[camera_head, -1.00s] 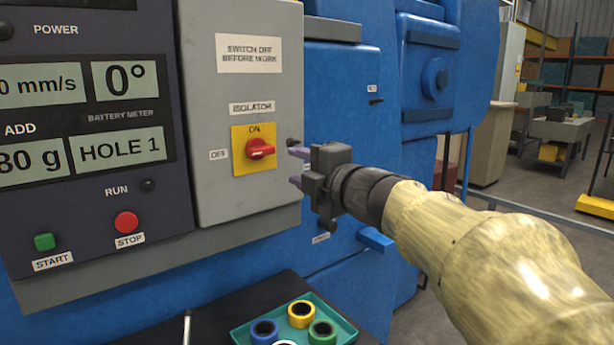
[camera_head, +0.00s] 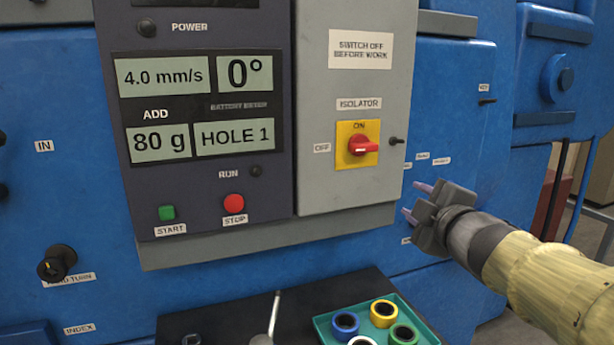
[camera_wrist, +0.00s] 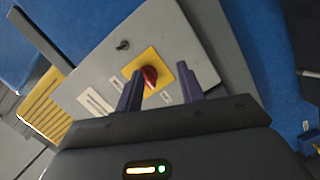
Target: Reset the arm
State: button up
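My gripper (camera_head: 416,202) is open and empty, at the right of the grey isolator box in the head view, below and to the right of the red isolator switch. Its two purple fingers are apart with nothing between them; they also show in the wrist view (camera_wrist: 165,92). The red isolator switch (camera_head: 362,145) sits on a yellow plate with its handle roughly level. In the wrist view the switch (camera_wrist: 149,77) lies beyond the fingers, and I see no contact.
The control panel (camera_head: 200,110) reads 4.0 mm/s, 0°, 80 g, HOLE 1. A green start button (camera_head: 167,213) and red stop button (camera_head: 234,203) sit below. A teal tray (camera_head: 427,334) holds several coloured rings. A black knob (camera_head: 57,262) is at the left.

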notch_tip(320, 180, down, 16)
jog(key=s+m+g+h+p, duration=0.3)
jog(key=m+g, duration=0.3)
jog(key=m, duration=0.3)
jog(key=s+a+f+m+g+p, duration=0.1)
jog(key=s+a+f+m+g, duration=0.2)
jog(key=s+f, duration=0.3)
jog(key=s+a+f+m+g+y+p, duration=0.1)
jog(key=s+a+f+m+g, duration=0.1)
jog(key=s+f+g, duration=0.3)
jog(key=shift+s+a+f+m, duration=0.45)
jog(key=shift+s+a, duration=0.35)
jog(key=shift+s, duration=0.25)
